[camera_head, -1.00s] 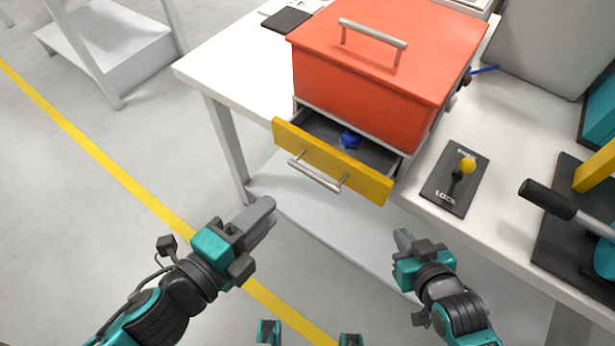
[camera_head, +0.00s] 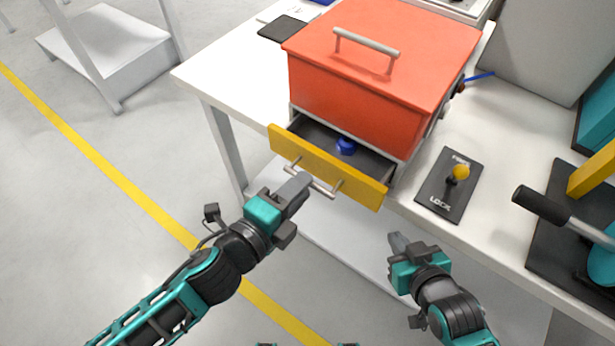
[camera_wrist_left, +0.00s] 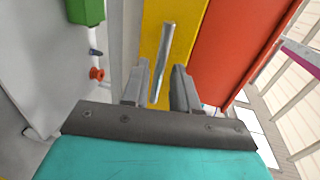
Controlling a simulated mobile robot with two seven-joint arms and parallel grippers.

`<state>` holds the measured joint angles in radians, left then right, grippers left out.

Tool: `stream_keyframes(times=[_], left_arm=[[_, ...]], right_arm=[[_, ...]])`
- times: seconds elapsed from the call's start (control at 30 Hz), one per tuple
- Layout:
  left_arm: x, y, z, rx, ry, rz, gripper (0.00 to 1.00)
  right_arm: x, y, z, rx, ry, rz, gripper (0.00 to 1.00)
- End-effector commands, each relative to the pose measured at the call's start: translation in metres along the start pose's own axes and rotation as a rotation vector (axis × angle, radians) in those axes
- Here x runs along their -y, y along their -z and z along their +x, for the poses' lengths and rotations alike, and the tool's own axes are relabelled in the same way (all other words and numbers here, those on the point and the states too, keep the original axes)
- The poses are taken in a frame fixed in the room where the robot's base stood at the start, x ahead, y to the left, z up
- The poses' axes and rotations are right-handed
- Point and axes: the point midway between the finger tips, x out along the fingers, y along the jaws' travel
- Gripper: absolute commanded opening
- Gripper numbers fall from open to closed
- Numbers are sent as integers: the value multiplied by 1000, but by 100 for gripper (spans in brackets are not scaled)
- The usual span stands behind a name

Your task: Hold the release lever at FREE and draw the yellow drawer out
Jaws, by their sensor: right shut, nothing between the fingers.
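The yellow drawer (camera_head: 355,178) stands partly out of the red cabinet (camera_head: 375,75), with a small blue object (camera_head: 346,146) inside. Its silver bar handle (camera_head: 322,187) is on the drawer front. My left gripper (camera_head: 300,181) is at the handle. In the left wrist view its fingers (camera_wrist_left: 160,85) are open, with the handle bar (camera_wrist_left: 165,55) showing between them; I cannot tell whether they touch it. The release lever (camera_head: 459,173) has a yellow knob and leans toward the FREE end of its dark plate (camera_head: 437,190). My right gripper (camera_head: 394,243) is shut and empty, below the table edge, away from the lever.
The white table (camera_head: 222,75) carries the cabinet and the lever plate. A black-handled lever (camera_head: 543,204) on a dark base stands at the right. A dark pad (camera_head: 283,28) lies at the back left. The floor in front of the table is open.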

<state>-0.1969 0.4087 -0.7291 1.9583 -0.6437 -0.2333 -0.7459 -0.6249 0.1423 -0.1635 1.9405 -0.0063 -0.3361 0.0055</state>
Motion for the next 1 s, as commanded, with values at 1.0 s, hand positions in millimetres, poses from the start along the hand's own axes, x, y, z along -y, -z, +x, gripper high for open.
stream_keyframes(times=[1.0], left_arm=[[0, 0, 30, 0, -1, 0, 0]], right_arm=[[0, -1, 0, 1, -1, 0, 0]])
